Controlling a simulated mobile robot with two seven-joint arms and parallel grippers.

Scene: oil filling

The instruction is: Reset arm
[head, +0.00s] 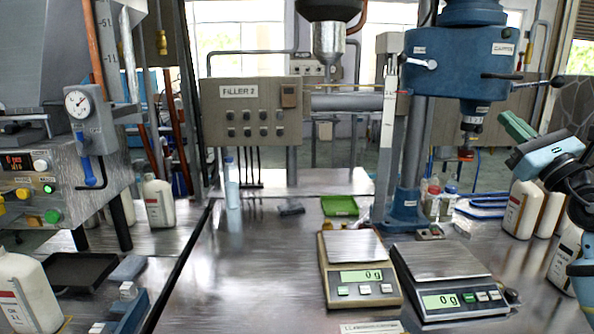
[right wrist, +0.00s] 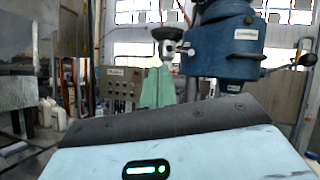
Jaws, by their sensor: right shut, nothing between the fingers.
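My right gripper (head: 516,126) is at the right side of the head view, raised above the bench, with its green fingers pointing up and to the left. The fingers are together with nothing between them. In the right wrist view its green fingers (right wrist: 157,88) stand upright behind the light-blue wrist housing. The gripper is apart from the blue drill press (head: 462,62), which stands to its left. My left gripper is in neither view.
Two scales (head: 362,247) (head: 450,262), both reading 0 g, stand on the metal bench. White bottles (head: 522,210) stand below my right gripper. The filler control box (head: 252,112) is behind. The bench's left-middle part is clear.

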